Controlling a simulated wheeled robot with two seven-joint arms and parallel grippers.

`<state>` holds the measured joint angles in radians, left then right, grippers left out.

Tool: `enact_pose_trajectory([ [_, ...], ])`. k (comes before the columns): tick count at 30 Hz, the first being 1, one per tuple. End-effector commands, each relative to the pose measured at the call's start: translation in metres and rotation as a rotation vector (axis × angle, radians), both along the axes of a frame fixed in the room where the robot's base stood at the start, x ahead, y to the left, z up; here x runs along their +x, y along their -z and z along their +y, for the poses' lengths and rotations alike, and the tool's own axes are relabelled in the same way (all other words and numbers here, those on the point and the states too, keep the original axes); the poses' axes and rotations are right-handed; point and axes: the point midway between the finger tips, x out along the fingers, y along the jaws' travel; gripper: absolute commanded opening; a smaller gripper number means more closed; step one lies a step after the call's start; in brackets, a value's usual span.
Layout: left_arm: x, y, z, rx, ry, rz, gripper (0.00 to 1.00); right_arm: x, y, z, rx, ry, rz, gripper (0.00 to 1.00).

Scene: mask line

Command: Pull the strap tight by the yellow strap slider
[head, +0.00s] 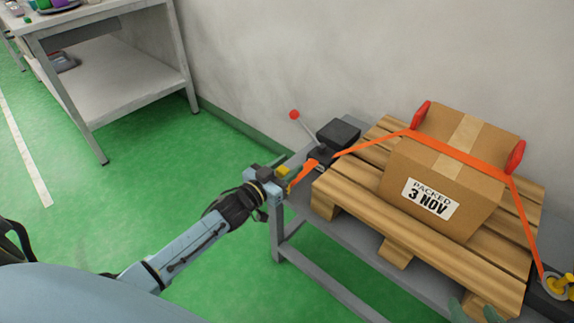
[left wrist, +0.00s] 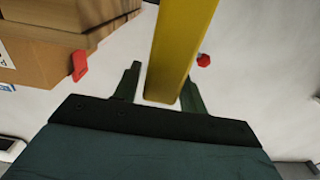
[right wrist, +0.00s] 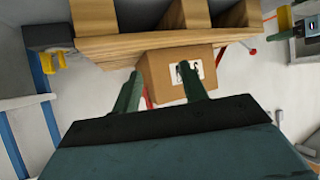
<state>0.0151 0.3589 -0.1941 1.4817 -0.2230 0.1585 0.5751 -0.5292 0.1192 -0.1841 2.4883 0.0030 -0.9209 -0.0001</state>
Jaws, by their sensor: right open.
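The yellow strap slider (head: 282,170) sits at my left gripper (head: 272,182), beside the orange strap's tail (head: 302,175) at the bench's left end. In the left wrist view the yellow bar (left wrist: 178,60) runs between my left fingers (left wrist: 160,92), close to the right one, with a narrow gap at the left one. Whether they clamp it is unclear. The orange strap (head: 460,155) runs from the black ratchet block (head: 338,133) over the carton (head: 435,190) and down its right side. My right gripper (head: 468,310) is open and empty at the pallet's front edge; its fingers (right wrist: 160,88) point at the carton.
The carton stands on a wooden pallet (head: 345,192) on a grey bench (head: 325,270). Red corner guards (head: 515,157) sit under the strap. A red-knobbed lever (head: 294,115) rises by the ratchet block. A yellow fitting (head: 556,284) is at the right end. Green floor is clear at left.

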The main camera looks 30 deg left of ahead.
Motion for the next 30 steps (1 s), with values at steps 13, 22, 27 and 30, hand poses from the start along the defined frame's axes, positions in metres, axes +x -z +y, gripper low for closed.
enact_pose_trajectory([
  [13,-0.002,-0.002,0.0,-0.002,0.001,-0.003,0.51,-0.001,0.0,0.0,-0.002,0.0,0.011,0.43],
  [22,-0.032,-0.003,0.007,-0.002,0.0,-0.001,0.51,-0.036,0.032,-0.018,-0.071,0.026,0.281,0.43],
  [27,-0.054,-0.003,0.013,0.0,0.0,-0.001,0.51,-0.066,0.048,-0.031,-0.113,0.043,0.466,0.43],
  [30,-0.068,-0.002,0.016,-0.001,0.0,0.0,0.51,-0.085,0.055,-0.038,-0.137,0.054,0.576,0.43],
])
